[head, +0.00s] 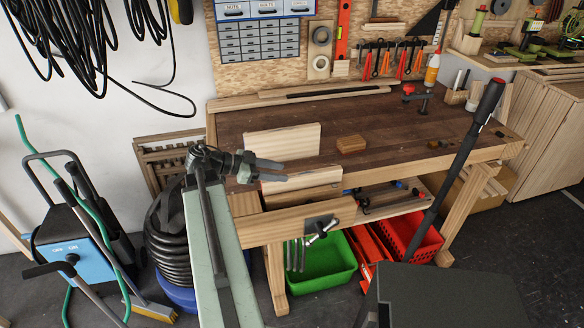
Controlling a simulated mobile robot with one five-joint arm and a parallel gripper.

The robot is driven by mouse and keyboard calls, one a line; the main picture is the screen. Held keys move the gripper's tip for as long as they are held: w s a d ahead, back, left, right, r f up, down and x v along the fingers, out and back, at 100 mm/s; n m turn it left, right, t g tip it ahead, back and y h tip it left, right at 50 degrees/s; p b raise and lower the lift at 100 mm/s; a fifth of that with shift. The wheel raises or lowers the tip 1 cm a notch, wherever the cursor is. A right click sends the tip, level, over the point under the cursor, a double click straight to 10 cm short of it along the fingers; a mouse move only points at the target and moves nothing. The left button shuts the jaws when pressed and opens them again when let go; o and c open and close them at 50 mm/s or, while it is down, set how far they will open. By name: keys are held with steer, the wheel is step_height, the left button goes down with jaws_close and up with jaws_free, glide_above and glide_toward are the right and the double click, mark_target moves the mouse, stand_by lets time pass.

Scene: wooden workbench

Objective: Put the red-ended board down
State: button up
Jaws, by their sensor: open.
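My gripper (284,171) is at the front left of the workbench (400,135), its fingers apart and pointing right. A pale wooden board (283,141) is just behind and above the fingers in the picture. Another pale board (303,184) is just below them, at the bench's front edge. The gap between the fingers looks empty. Whether a finger touches either board is not clear.
A small brown wooden block (350,144) sits on the bench to the right. A black-handled bar (465,150) slants across the right side. The vise (320,228) is at the front. A clamp with a red part (423,100) is at the back right. The middle right benchtop is clear.

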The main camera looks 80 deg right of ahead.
steer(key=p+v, duration=0.1)
steer(key=v, duration=0.3)
steer(key=shift+w+r, duration=0.1)
steer(key=shift+w, duration=0.05)
steer(key=shift+w+a, duration=0.15)
